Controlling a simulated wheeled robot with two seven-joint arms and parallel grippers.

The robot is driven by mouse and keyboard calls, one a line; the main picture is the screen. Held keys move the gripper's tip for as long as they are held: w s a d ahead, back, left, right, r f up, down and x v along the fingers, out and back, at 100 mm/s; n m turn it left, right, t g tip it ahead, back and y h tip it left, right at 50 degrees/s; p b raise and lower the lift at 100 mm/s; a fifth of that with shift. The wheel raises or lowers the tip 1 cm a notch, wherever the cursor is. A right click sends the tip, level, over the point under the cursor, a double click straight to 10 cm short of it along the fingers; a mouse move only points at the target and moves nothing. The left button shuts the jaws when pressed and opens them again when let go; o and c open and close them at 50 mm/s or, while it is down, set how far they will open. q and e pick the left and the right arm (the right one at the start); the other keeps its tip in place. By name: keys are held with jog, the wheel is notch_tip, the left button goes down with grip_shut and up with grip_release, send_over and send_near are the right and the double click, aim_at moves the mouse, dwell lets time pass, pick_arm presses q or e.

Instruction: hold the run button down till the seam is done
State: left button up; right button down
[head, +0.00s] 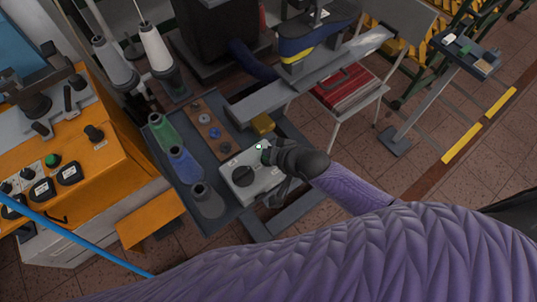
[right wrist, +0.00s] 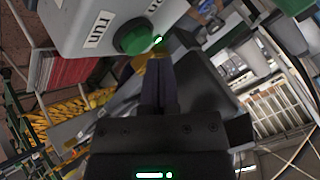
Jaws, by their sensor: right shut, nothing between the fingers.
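My right gripper (head: 266,154) is at the far right corner of the box. Its fingers (right wrist: 158,62) are shut and empty, with the tips close by the button. I cannot tell whether they touch or press it. My left gripper is not in view.
Green, blue and grey thread spools stand in a dark tray (head: 222,222) left of the box. A machine with a blue and yellow piece (head: 295,48) is behind it. An orange cabinet (head: 85,170) stands at left. Red items (head: 345,88) lie on a small stand.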

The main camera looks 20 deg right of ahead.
jog(key=shift+f, duration=0.15)
dwell(0.3)
jog(key=shift+f, duration=0.3)
